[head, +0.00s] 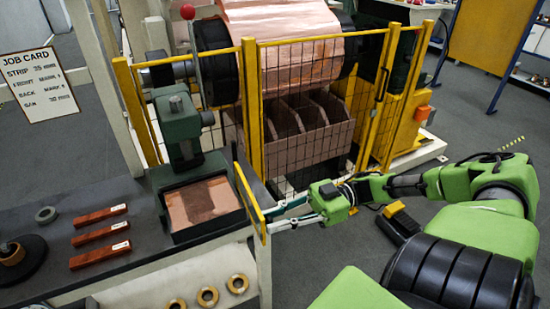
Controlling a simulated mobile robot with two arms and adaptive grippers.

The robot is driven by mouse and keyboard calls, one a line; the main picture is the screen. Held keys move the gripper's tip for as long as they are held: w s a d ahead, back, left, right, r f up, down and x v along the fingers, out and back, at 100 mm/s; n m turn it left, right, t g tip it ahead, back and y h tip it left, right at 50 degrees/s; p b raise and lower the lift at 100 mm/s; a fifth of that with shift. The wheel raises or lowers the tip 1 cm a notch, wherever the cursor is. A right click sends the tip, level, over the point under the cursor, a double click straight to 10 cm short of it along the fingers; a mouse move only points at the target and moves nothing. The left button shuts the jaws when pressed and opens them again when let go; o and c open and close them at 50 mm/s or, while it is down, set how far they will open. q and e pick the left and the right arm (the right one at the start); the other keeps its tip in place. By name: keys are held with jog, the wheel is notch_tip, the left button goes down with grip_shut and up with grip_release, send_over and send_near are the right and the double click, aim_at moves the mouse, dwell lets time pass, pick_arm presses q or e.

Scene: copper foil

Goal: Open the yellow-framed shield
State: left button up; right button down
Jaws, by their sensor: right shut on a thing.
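The yellow-framed shield (248,197) stands at the right side of the small green press (182,135), seen almost edge-on, so its panel hardly shows. It is swung away from the press front, leaving the copper sheet (203,203) in the press tray uncovered on this side. My right gripper (272,222) reaches in from the right. It is shut on the shield's near, lower edge; the exact grip point is small and partly hidden. My left gripper is not in view.
Yellow-framed mesh guards (305,110) stand behind, in front of a large copper roll (285,50) and a brown bin rack (305,130). Red bars (100,232) lie on the bench at left. Tape rings (207,296) sit below its front edge.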

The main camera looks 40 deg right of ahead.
jog(key=c, duration=1.9)
grip_release()
jog(key=v, duration=1.2)
jog(key=shift+f, duration=0.1)
